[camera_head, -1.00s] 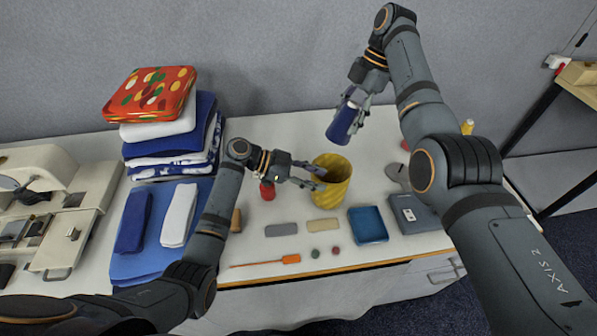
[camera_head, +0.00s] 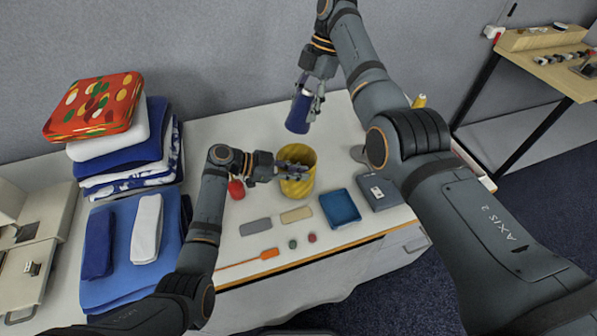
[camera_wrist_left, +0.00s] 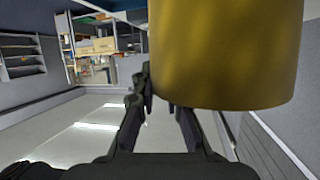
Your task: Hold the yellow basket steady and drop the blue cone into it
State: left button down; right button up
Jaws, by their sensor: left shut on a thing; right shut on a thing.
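The yellow basket (camera_head: 300,187) stands on the table with its mouth up. My left gripper (camera_head: 293,171) is shut on the basket's rim at the left, one finger reaching over the opening. In the left wrist view the basket (camera_wrist_left: 225,55) fills the upper right, with the left gripper's fingers (camera_wrist_left: 160,90) at its lower left edge. My right gripper (camera_head: 314,103) is shut on the blue cone (camera_head: 298,113) and holds it tilted above and behind the basket. The cone's far side is hidden by the fingers. The inside of the basket is partly covered.
A red object (camera_head: 236,189) stands left of the basket. A blue tray (camera_head: 340,208) and a grey box (camera_head: 380,192) lie to the right. Grey and beige blocks and an orange screwdriver (camera_head: 262,256) lie in front. Folded cloths (camera_head: 125,150) are stacked at left.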

notch_tip(320, 180, down, 11)
jog(key=o, duration=0.8)
jog(key=shift+f, duration=0.25)
jog(key=o, duration=0.6)
jog(key=shift+r, duration=0.1)
